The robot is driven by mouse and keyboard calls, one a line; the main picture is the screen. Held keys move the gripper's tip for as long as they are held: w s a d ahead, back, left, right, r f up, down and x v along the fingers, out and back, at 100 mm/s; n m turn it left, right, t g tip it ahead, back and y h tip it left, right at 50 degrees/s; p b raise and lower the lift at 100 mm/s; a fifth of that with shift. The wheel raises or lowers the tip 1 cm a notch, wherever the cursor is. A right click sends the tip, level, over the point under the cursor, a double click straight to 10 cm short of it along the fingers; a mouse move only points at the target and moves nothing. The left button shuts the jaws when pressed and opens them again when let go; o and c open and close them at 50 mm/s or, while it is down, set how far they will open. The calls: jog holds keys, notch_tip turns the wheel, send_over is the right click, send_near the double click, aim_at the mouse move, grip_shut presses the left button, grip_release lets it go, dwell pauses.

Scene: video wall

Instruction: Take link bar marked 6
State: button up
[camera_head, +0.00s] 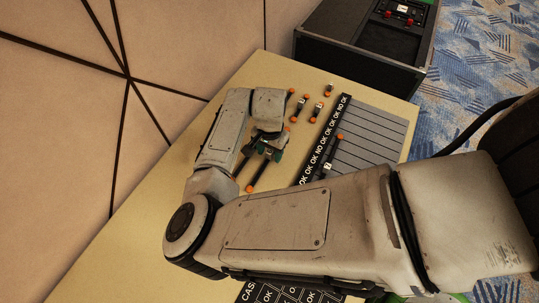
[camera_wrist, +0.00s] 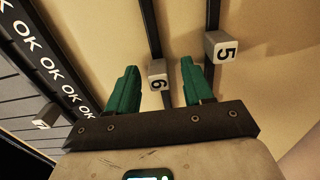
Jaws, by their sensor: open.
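The link bar marked 6 (camera_wrist: 157,73) shows in the wrist view as a dark bar with a grey block bearing the number. Its block lies between the two green fingers of my gripper (camera_wrist: 158,80), which are open, with a gap on either side. Whether the fingers are level with the block or above it, I cannot tell. In the head view my gripper (camera_head: 271,148) is low over the tan table (camera_head: 235,95). My arm hides part of the bars there, and I cannot read a 6 in that view.
Several orange-ended bars lie farther along the table. A slatted grey panel (camera_head: 375,130) with an OK/NO strip (camera_head: 322,140) is beside them. A black case (camera_head: 340,40) stands beyond the table.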

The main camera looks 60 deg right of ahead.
jog(key=shift+c, duration=0.5)
grip_shut()
